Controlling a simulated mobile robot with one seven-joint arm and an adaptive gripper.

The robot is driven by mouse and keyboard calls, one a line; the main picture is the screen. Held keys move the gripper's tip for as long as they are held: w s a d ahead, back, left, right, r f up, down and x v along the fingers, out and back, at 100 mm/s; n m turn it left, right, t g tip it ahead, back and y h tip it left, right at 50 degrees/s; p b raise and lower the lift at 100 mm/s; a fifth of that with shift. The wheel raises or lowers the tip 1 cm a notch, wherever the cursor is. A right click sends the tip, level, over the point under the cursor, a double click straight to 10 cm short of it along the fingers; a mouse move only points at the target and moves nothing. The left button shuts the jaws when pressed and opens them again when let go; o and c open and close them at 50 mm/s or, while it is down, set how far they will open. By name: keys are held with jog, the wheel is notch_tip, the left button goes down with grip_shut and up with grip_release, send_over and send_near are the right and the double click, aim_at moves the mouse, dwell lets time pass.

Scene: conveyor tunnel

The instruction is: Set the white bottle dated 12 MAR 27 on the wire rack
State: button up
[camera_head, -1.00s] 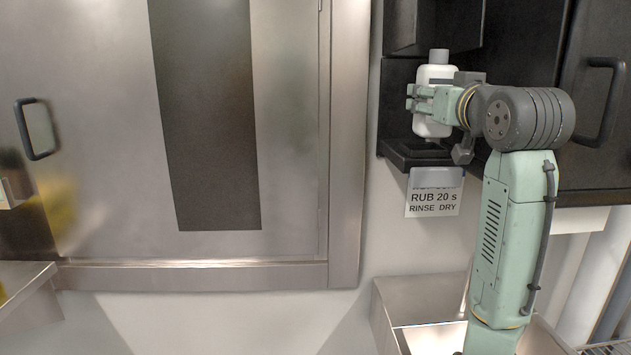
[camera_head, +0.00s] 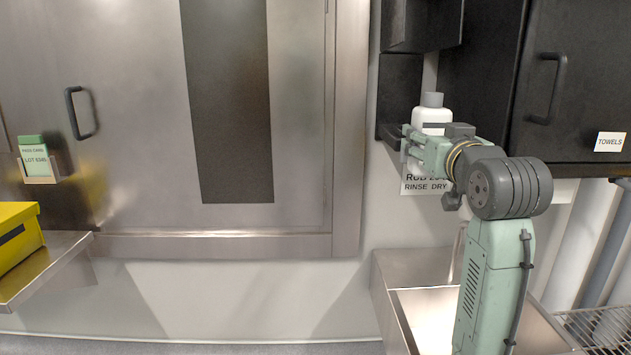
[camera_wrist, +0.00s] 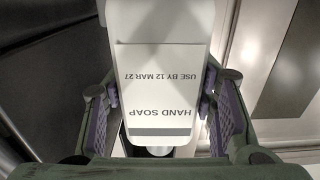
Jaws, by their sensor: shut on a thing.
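The white bottle (camera_head: 432,115) has a grey cap and stands about upright in my gripper (camera_head: 424,145), in front of the wall by the black cabinets. In the wrist view the bottle (camera_wrist: 160,22) fills the space between the fingers of my gripper (camera_wrist: 160,112). Its label is upside down there and reads HAND SOAP, USE BY 12 MAR 27. My gripper is shut on the bottle's sides. The wire rack (camera_head: 580,326) is at the bottom right of the head view, only partly in the picture.
A steel basin (camera_head: 410,268) lies below my arm. A black cabinet (camera_head: 580,90) marked TOWELS is at the right, above pale pipes (camera_head: 578,245). A sign (camera_head: 425,187) hangs behind my gripper. A yellow box (camera_head: 18,238) sits on a steel shelf (camera_head: 60,262) at the left.

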jog(key=s+a+f, duration=0.1)
jog(key=a+f, duration=0.5)
jog(key=f, duration=1.8)
jog(key=s+a+f, duration=0.2)
jog(key=a+f, duration=0.5)
jog(key=f, duration=1.7)
jog(key=s+a+f, duration=0.2)
jog(key=a+f, duration=0.5)
jog(key=f, duration=1.7)
jog(key=shift+s+a+h, duration=0.15)
jog(key=shift+h, duration=0.15)
jog(key=shift+s+f+m, duration=0.1)
jog(key=shift+s+m, duration=0.15)
jog(key=shift+m, duration=0.05)
jog(key=shift+w, duration=0.2)
jog(key=f+b, duration=0.2)
jog(key=b, duration=0.1)
jog(key=shift+w+a+f, duration=0.1)
jog(key=shift+w+f, duration=0.2)
jog(key=shift+f, duration=0.1)
jog(key=shift+a, duration=0.1)
